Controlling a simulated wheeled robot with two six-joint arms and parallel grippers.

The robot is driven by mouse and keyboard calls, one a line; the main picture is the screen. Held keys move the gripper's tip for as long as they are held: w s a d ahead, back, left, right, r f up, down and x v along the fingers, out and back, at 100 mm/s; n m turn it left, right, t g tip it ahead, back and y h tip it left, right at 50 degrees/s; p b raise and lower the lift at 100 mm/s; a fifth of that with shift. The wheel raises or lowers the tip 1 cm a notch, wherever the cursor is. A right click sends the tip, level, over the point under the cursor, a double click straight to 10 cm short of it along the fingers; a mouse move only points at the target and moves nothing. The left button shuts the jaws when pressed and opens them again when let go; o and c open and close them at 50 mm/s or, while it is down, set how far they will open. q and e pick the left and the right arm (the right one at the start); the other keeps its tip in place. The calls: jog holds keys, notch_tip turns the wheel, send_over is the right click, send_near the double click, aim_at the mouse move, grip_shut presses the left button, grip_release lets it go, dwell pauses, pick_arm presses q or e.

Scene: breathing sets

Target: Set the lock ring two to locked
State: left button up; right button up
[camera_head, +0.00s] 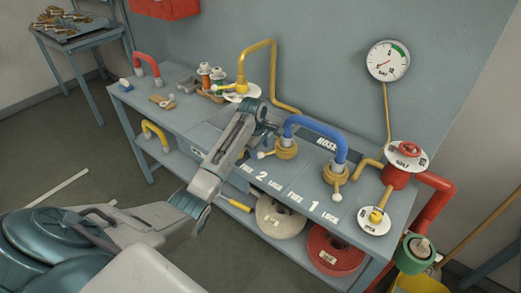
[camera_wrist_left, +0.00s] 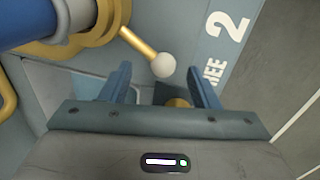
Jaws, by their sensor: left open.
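Lock ring two (camera_head: 287,152) is a brass ring under the left end of the blue hose (camera_head: 312,124). Its short lever ends in a white ball (camera_head: 261,155) that points left, on the FREE side of the FREE 2 LOCK lettering (camera_head: 261,177). My left gripper (camera_head: 264,133) is open and close to this lever. In the left wrist view the ball (camera_wrist_left: 164,66) shows between and just beyond the fingertips of my left gripper (camera_wrist_left: 161,77), with no visible contact. The ring (camera_wrist_left: 95,45) is at the upper left there. My right gripper is not in view.
Lock ring one (camera_head: 336,176) sits under the hose's right end, its lever pointing down. A yellow pipe (camera_head: 243,68) rises behind my gripper. A red valve (camera_head: 397,177) and a gauge (camera_head: 388,60) are at right. Hose reels (camera_head: 281,217) lie on the shelf below.

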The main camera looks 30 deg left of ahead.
pick_arm(q)
jog(key=shift+w+f, duration=0.2)
jog(key=shift+f, duration=0.85)
grip_shut()
